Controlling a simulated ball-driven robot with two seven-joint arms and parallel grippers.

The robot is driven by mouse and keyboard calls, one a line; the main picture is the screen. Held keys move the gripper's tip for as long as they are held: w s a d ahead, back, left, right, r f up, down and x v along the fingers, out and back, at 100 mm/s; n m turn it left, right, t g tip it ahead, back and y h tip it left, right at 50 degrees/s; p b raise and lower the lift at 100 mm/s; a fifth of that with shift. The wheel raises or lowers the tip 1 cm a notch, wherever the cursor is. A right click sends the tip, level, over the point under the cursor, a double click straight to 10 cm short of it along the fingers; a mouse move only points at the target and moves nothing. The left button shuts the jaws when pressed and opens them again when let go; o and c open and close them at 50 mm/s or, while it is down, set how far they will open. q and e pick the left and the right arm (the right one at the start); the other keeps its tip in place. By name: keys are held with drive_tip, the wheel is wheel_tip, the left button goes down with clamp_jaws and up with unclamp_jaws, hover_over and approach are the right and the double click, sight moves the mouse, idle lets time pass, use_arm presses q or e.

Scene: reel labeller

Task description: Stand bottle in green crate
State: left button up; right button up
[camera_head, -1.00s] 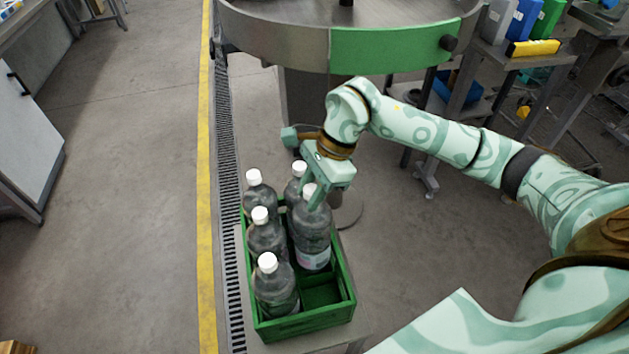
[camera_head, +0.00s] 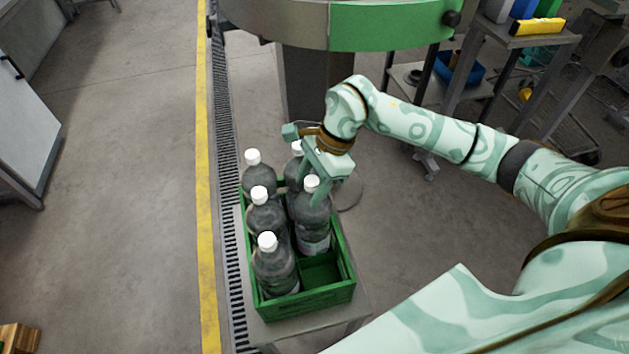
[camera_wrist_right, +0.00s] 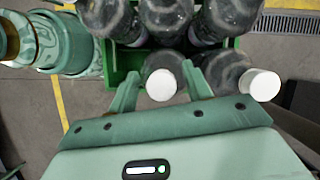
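The green crate (camera_head: 304,302) stands on a grey stand in the head view and holds several clear bottles with white caps. One bottle (camera_head: 313,220) stands upright in its right column, behind an empty front-right compartment (camera_head: 321,272). My right gripper (camera_head: 322,177) is at this bottle's top, pointing down. In the right wrist view, the fingers of the right gripper (camera_wrist_right: 160,78) are spread either side of a white cap (camera_wrist_right: 161,85), with gaps between fingers and cap. The gripper hides part of the bottle behind. My left gripper is not in view.
A round steel table with a green panel (camera_head: 388,27) stands behind the crate. A shelf trolley with a yellow item (camera_head: 536,29) is at the back right. A floor grate and yellow line (camera_head: 207,200) run left of the crate; the floor beyond is open.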

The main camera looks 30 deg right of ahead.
drive_tip(key=shift+r, duration=0.1)
drive_tip(key=shift+d+r, duration=0.15)
drive_tip(key=shift+r, duration=0.2)
drive_tip(key=p+v, duration=0.1)
drive_tip(key=v, duration=1)
drive_tip(key=shift+p, duration=0.4)
drive_tip(key=shift+r, duration=0.15)
